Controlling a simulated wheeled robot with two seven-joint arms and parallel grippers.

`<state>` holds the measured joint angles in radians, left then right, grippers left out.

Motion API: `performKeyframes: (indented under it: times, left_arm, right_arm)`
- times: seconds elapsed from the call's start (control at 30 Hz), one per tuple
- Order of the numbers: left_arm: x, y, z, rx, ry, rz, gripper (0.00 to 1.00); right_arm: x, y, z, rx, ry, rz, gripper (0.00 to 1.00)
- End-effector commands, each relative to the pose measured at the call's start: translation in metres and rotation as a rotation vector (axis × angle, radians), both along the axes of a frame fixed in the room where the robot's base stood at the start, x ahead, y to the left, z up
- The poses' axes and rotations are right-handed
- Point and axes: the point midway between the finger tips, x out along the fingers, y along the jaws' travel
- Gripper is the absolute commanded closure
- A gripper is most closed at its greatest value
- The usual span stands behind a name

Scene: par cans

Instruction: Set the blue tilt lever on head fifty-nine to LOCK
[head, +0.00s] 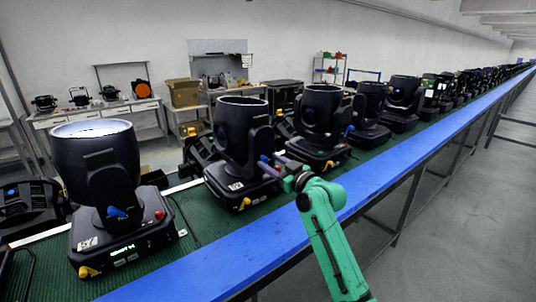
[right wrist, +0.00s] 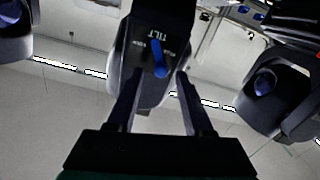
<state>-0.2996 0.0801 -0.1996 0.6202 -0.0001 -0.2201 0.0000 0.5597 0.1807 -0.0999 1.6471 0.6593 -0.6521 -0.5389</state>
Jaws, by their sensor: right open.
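The blue tilt lever (right wrist: 159,60) shows in the right wrist view on a dark yoke panel marked TILT. It stands nearly upright in that view, leaning slightly; the smaller lettering beside it is too small to read surely. My right gripper (right wrist: 160,76) is open, its two fingers on either side of the lever's lower end. No contact is visible. In the head view my right gripper (head: 272,166) is beside the second black moving head (head: 241,130) from the left. That head's number plate is too small to read. My left gripper is out of view.
The nearest head (head: 95,165), at the left, carries a plate that seems to read 57. A third head (head: 321,112) stands just beyond my gripper, and more follow along the green belt (head: 190,212). A blue rail (head: 240,245) runs along the front; the floor at right is clear.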

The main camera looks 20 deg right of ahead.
Motion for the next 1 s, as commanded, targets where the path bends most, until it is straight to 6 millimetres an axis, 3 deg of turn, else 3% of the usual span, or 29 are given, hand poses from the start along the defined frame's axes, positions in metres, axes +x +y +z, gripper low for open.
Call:
performKeyframes:
  times: [0.13,0.4,0.53,0.57,1.0]
  left_arm:
    - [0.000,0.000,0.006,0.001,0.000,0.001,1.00]
    - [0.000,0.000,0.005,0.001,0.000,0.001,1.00]
    - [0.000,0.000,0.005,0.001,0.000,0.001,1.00]
    - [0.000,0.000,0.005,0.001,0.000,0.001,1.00]
    - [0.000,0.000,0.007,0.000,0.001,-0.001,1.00]
  right_arm:
    - [0.015,0.006,0.001,0.000,0.000,0.001,0.48]
    - [0.017,0.007,-0.002,0.000,0.001,0.000,0.48]
    - [0.017,0.007,-0.002,0.000,0.001,0.000,0.98]
    - [0.017,0.007,-0.002,0.000,0.001,0.000,1.00]
    - [0.018,0.005,0.000,0.047,0.021,0.000,1.00]
